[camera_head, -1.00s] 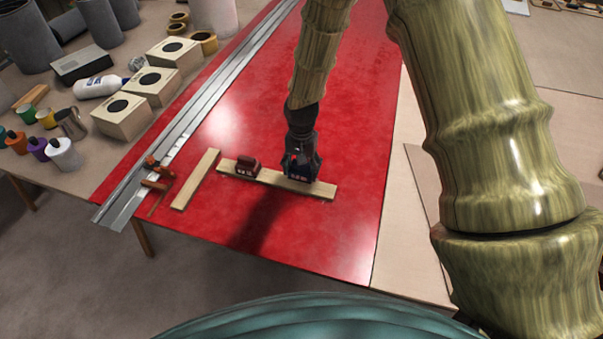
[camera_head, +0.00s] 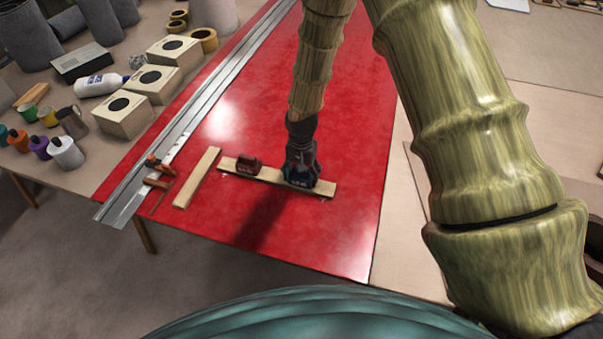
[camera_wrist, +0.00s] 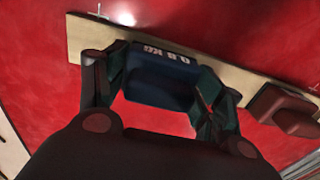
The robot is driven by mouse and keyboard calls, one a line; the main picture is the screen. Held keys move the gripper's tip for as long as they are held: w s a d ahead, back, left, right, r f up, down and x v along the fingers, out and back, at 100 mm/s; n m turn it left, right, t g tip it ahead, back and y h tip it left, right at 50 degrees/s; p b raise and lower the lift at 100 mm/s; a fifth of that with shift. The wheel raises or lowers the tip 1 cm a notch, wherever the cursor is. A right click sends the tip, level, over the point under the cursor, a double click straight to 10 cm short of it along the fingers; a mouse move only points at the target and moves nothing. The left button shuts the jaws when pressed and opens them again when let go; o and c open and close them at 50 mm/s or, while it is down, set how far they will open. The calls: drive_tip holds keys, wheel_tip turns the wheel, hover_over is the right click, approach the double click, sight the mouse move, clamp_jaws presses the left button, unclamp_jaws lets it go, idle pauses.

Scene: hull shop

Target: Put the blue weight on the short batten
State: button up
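The blue weight (camera_wrist: 160,80), with a white kilogram marking, is between the two fingers of my gripper (camera_wrist: 165,90) in the wrist view. The fingers close on its two sides. In the head view my gripper (camera_head: 301,165) stands over the right part of a wooden batten (camera_head: 270,175), with the weight at its tips. I cannot tell for sure whether the weight rests on the batten or hangs just above it. A second batten (camera_head: 197,178) lies apart at the left, at an angle, and looks shorter in the picture. It is bare.
A dark red weight (camera_head: 247,166) sits on the same batten, left of my gripper. The red surface at the right is clear.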

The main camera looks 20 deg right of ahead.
drive_tip(key=o, duration=0.3)
drive_tip(key=shift+r+b, duration=1.55)
drive_tip(key=shift+r, duration=4.65)
